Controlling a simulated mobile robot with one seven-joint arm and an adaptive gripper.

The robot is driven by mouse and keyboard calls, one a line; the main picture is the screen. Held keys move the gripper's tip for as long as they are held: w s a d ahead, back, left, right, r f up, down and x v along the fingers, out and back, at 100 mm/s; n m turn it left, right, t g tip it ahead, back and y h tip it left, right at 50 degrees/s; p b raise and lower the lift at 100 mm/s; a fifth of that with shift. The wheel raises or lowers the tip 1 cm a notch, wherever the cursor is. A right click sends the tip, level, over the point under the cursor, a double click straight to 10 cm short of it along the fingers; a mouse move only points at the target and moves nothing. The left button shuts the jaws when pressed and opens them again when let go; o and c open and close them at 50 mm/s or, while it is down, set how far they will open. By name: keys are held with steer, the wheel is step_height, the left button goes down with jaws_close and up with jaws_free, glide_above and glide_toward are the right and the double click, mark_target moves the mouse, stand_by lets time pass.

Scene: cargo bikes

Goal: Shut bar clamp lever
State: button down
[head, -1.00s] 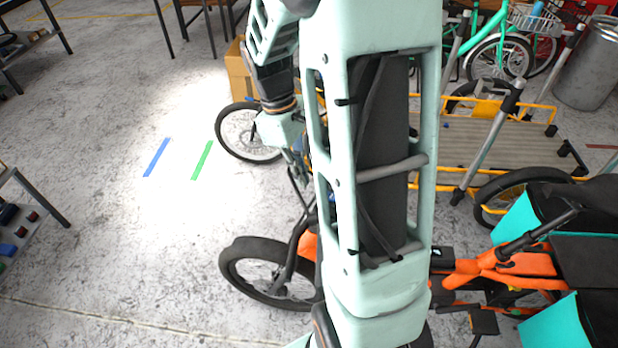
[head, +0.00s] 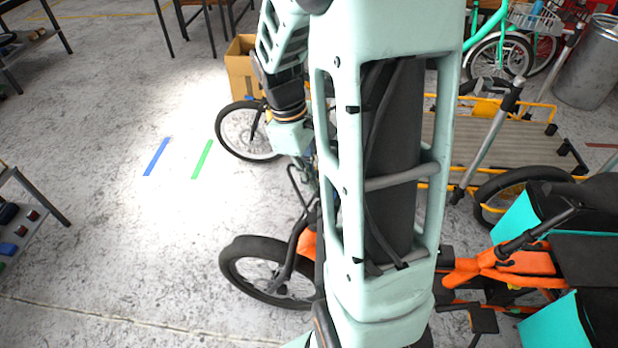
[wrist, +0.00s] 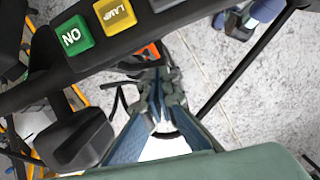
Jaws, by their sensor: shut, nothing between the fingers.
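In the wrist view a black handlebar (wrist: 30,90) crosses the upper left, with a green button (wrist: 73,36) and a yellow button marked LAMP (wrist: 114,15). A black rounded part (wrist: 75,140) sits below the bar at the left; I cannot tell whether it is the clamp lever or a grip. My gripper (wrist: 153,78) points up from the bottom middle, its fingers together and empty, with the tips below the yellow button in the picture. In the head view my arm covers most of the gripper and the handlebar.
An orange cargo bike (head: 515,265) with teal boxes (head: 545,320) stands at the right. Its front wheel (head: 268,272) is left of my arm. A cardboard box (head: 240,75) and another wheel (head: 240,131) are behind.

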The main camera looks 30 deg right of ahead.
steer(key=shift+s, duration=0.1)
steer(key=shift+s+d+f+n+t+h, duration=0.1)
steer(key=shift+s+d+f+n+t, duration=0.2)
steer(key=shift+s, duration=0.35)
steer(key=shift+s+d+f+n+t+h, duration=0.1)
steer(key=shift+s+n, duration=0.35)
steer(key=shift+s, duration=0.2)
steer(key=shift+s+d+f+n+t+h, duration=0.1)
steer(key=shift+s+d+n, duration=0.2)
steer(key=shift+s, duration=0.35)
steer(key=shift+w, duration=0.1)
